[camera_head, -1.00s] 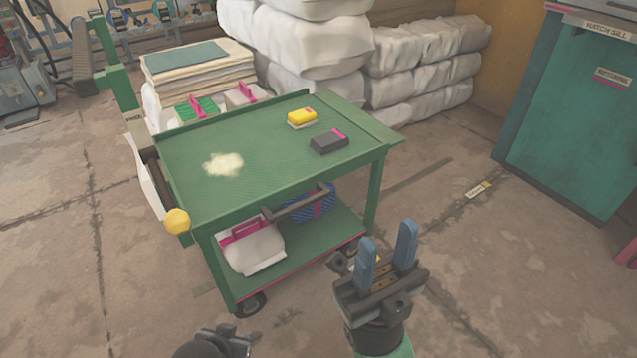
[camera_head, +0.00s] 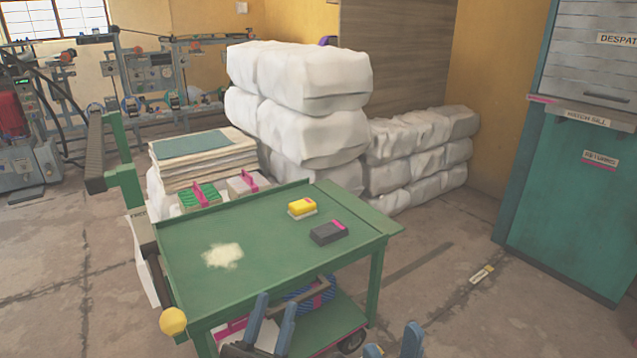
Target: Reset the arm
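My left gripper (camera_head: 272,316) shows at the bottom centre, in front of the cart's near side. Its two blue fingers stand upright and apart, with nothing seen between them. My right gripper (camera_head: 392,344) is at the bottom edge, to the right of it. Only the tips of its blue fingers show, spread apart and with nothing seen between them. The rest of both arms is out of frame or hidden. Neither gripper is seen touching the cart.
White bales (camera_head: 310,95) are stacked behind. A teal cabinet (camera_head: 570,200) stands right.

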